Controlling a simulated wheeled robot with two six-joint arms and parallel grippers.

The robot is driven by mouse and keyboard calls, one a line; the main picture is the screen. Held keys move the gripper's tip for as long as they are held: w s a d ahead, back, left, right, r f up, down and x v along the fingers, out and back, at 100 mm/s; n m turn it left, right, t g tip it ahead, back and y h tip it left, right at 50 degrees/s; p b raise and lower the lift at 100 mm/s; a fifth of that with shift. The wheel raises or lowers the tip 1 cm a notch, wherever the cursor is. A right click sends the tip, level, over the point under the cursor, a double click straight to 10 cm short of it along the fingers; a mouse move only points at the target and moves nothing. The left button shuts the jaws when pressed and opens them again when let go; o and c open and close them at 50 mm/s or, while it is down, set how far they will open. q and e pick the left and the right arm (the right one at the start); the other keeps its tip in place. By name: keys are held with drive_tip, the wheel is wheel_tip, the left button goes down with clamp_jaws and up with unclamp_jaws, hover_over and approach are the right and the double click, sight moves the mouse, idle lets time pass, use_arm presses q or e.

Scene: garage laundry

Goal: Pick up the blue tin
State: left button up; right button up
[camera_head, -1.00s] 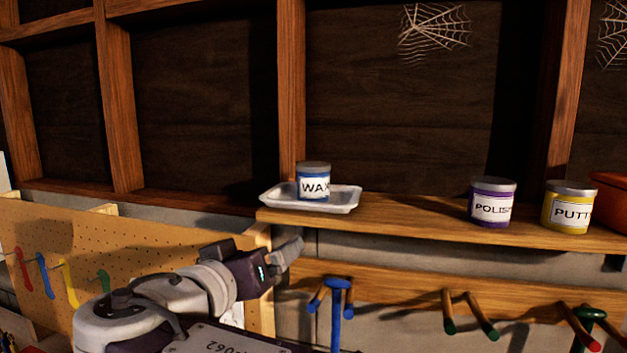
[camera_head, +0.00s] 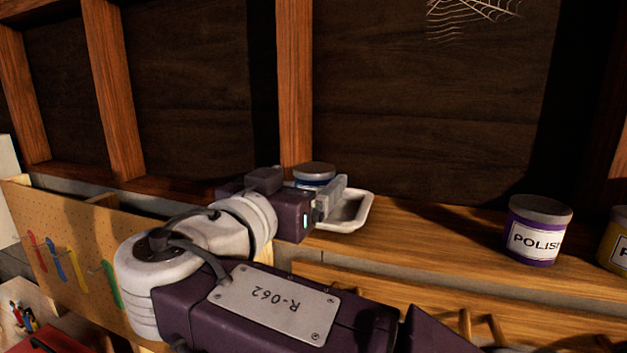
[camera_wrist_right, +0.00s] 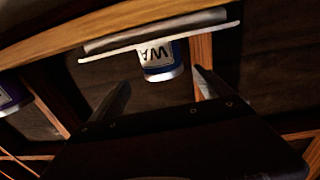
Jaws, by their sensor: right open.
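The blue tin (camera_head: 314,172), with a grey lid and a white WAX label, stands on a white tray (camera_head: 356,213) on the wooden shelf. In the head view my right gripper hides most of it. My right gripper (camera_head: 332,195) is open at the near side of the tin, over the tray. In the right wrist view the blue tin (camera_wrist_right: 160,60) appears upside down, lined up between the two spread fingers of the right gripper (camera_wrist_right: 162,80). I cannot tell whether the fingertips reach around it. My left gripper is not in view.
A purple POLISH tin (camera_head: 538,230) and a partly cut-off yellow tin (camera_head: 619,245) stand on the shelf (camera_head: 440,232) to the right. Bare shelf lies between the tray and the purple tin. A wooden post (camera_head: 296,80) rises behind the blue tin. A pegboard (camera_head: 75,235) is at left.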

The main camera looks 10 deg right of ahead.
sight(314, 167)
drive_tip(key=p+x, duration=0.1)
drive_tip(key=x, duration=0.1)
drive_tip(key=p+x, duration=0.3)
drive_tip(key=x, duration=0.1)
drive_tip(key=shift+w+a+r, duration=0.15)
drive_tip(key=shift+w+r, duration=0.15)
drive_tip(key=shift+w+f+p, duration=0.1)
drive_tip(key=shift+w+p, duration=0.05)
drive_tip(key=shift+p, duration=0.15)
drive_tip(key=shift+s+a, duration=0.3)
drive_tip(key=shift+s, duration=0.25)
drive_tip(key=shift+w+d+f, duration=0.15)
drive_tip(key=shift+w+d, duration=0.15)
drive_tip(key=shift+w, duration=0.1)
drive_tip(key=c, duration=1.7)
drive_tip(key=shift+s+a+r, duration=0.1)
drive_tip(key=shift+r, duration=0.1)
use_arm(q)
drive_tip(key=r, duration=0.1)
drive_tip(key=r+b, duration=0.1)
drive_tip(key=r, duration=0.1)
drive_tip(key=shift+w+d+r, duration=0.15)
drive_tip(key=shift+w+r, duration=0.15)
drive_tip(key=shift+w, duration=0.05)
use_arm(e)
wheel_tip(314, 167, up, 10)
drive_tip(key=shift+f, duration=0.15)
